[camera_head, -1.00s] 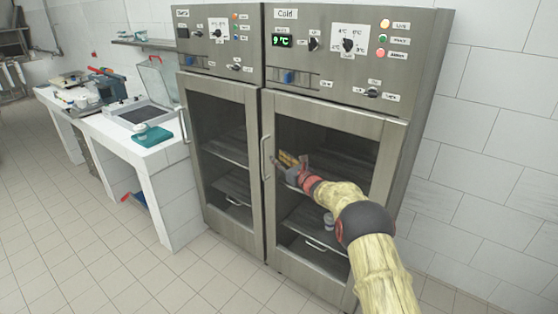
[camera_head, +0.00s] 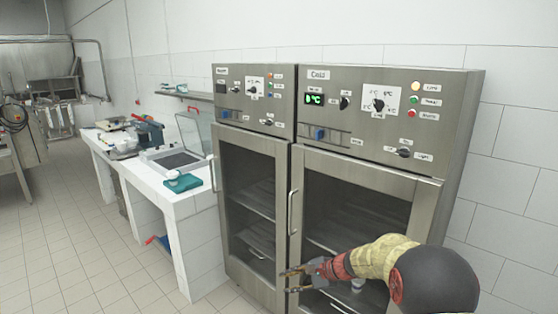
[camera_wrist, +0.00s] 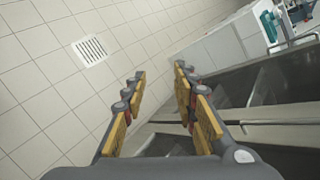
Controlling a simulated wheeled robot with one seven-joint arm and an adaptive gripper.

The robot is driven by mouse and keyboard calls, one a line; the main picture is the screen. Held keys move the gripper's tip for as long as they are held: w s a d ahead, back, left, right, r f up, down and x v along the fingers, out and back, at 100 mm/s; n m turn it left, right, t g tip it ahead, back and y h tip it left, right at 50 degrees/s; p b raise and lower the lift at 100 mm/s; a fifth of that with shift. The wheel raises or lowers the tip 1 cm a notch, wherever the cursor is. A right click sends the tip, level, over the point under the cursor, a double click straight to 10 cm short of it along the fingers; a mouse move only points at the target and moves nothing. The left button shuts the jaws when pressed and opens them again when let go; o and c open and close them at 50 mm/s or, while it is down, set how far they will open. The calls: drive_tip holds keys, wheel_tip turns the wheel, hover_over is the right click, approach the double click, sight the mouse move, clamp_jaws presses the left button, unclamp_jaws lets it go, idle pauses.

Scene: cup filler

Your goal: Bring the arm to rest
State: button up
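My gripper (camera_head: 287,281) is low in front of the cold cabinet (camera_head: 352,205), near the lower part of its door. In the wrist view, the two yellow-padded fingers of my gripper (camera_wrist: 159,76) stand apart with nothing between them. The gripper is open and empty. My arm reaches in from the lower right of the head view and hides the lower right of the cabinet.
Left of the cold cabinet is a second steel cabinet (camera_head: 247,195). A white counter (camera_head: 181,207) with lab items stands further left. The tiled floor (camera_head: 75,265) is clear at left. A floor drain (camera_wrist: 90,51) shows in the wrist view.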

drive_tip(key=s+d+r+n+g+h, duration=0.1)
drive_tip(key=s+d+r+n+h, duration=0.3)
drive_tip(key=s, duration=0.9)
drive_tip(key=s+d+r+n+h, duration=0.2)
drive_tip(key=s+d+r+n, duration=0.25)
drive_tip(key=s, duration=0.85)
drive_tip(key=s+d+r+n+g+h, duration=0.1)
drive_tip(key=s+d+r+n+h, duration=0.3)
drive_tip(key=s, duration=0.9)
drive_tip(key=s+d+r+n+t, duration=0.1)
drive_tip(key=s+d+r+t, duration=0.1)
drive_tip(key=s+r, duration=0.3)
drive_tip(key=shift+s+d+r+t+y, duration=0.25)
drive_tip(key=shift+s+r+t+y, duration=0.05)
drive_tip(key=shift+r+t+y, duration=0.15)
drive_tip(key=shift+c, duration=0.2)
